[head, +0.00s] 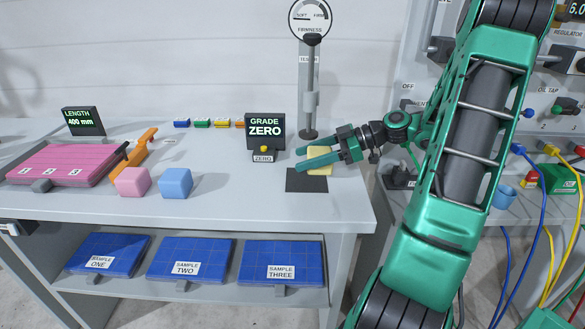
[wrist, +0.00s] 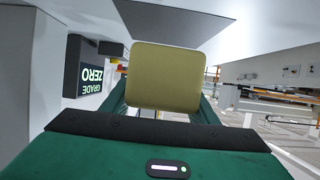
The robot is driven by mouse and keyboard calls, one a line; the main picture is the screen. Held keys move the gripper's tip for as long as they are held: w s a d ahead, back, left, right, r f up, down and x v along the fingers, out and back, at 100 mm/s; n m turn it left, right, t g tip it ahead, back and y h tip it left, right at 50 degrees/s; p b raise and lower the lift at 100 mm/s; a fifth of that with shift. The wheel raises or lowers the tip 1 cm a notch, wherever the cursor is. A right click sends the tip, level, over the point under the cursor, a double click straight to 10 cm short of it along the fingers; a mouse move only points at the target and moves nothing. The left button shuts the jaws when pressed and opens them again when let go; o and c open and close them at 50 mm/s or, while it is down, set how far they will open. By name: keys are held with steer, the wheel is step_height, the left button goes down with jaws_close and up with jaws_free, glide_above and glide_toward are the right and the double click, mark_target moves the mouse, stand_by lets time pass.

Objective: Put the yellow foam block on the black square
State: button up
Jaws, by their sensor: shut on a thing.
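The yellow foam block (head: 319,168) is held between the two green fingers of my gripper (head: 318,160). In the wrist view the block (wrist: 166,77) fills the space between the fingers. The black square (head: 306,184) lies flat on the table near its front right corner. In the head view the block overlaps the back right part of the square. In the wrist view the dark square (wrist: 175,20) shows beyond the block. Whether the block touches it, I cannot tell. A finger partly hides the block.
A dark GRADE ZERO display (head: 265,129) with a yellow button stands left of my gripper. The firmness tester post (head: 310,95) rises behind it. A pink cube (head: 133,182) and a blue cube (head: 175,183) sit to the left. Bare table lies between the blue cube and the square.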

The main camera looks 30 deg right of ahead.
steer(key=shift+w+a, duration=0.4)
steer(key=shift+a, duration=0.25)
steer(key=shift+w+a, duration=0.35)
steer(key=shift+a, duration=0.3)
steer(key=shift+w+a+f, duration=0.1)
steer(key=shift+a+f, duration=0.1)
steer(key=shift+f, duration=0.7)
steer(key=shift+w+a+f, duration=0.1)
steer(key=shift+a+f, duration=0.05)
steer(key=shift+f, duration=0.7)
steer(key=o, duration=1)
steer(key=v, duration=1.2)
